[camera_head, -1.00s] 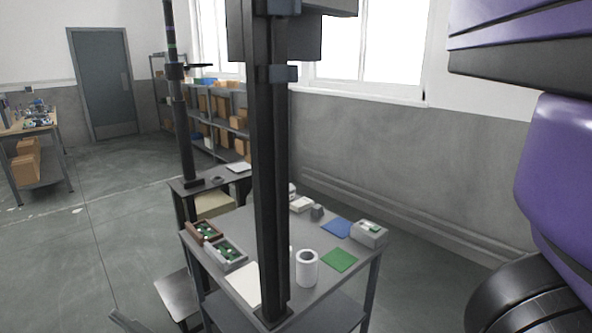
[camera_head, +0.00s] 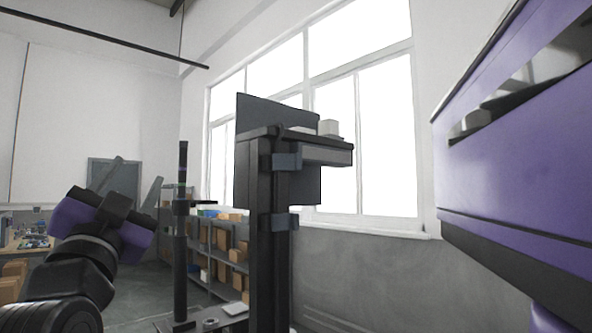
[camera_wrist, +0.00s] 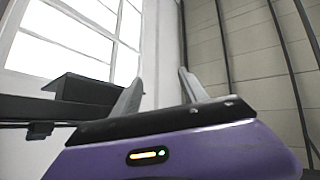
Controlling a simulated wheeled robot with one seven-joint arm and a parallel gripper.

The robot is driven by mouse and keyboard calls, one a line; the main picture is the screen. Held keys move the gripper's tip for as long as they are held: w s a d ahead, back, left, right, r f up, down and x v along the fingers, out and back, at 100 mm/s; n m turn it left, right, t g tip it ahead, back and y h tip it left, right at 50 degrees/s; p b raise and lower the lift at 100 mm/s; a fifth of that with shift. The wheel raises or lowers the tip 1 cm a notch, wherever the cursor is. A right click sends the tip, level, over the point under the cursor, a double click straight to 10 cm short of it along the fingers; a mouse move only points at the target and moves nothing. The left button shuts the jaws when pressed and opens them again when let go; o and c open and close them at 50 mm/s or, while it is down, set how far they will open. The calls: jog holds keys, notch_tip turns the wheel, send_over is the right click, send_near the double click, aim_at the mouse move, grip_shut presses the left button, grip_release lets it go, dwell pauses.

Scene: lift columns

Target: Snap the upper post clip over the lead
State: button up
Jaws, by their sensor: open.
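The dark upright post (camera_head: 264,230) stands in the middle of the head view. Two blue-grey clip-like blocks are on it, an upper one (camera_head: 287,161) just under the top and a lower one (camera_head: 284,223) below. I cannot make out a lead along the post. My gripper (camera_head: 130,185) is at the left of the head view, pointing up, open and empty, well apart from the post in the picture. In the wrist view its two fingers (camera_wrist: 160,92) are spread with nothing between them. A small dark block (camera_wrist: 40,130) hangs by a dark bar at the left there; I cannot tell what it is.
A dark panel (camera_head: 262,112) and a shelf (camera_head: 326,154) with a small pale block (camera_head: 329,127) are at the post top. A second thin post (camera_head: 181,240) stands between my gripper and the main post in the picture. Storage shelves (camera_head: 218,255) stand behind.

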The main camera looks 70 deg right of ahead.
jog(key=s+d+r+m+g, duration=0.6)
jog(key=s+r+m+g, duration=0.1)
jog(key=s+m+g, duration=0.4)
jog(key=m+g+y, duration=0.6)
jog(key=m, duration=0.4)
send_near(296, 162)
jog(key=d, duration=0.3)
jog(key=shift+s+p+x, duration=0.2)
jog(key=shift+p+x, duration=0.1)
jog(key=shift+x, duration=1.65)
jog(key=shift+s+p+x, duration=0.25)
jog(key=shift+x, duration=1.75)
jog(key=shift+a, duration=0.15)
grip_shut()
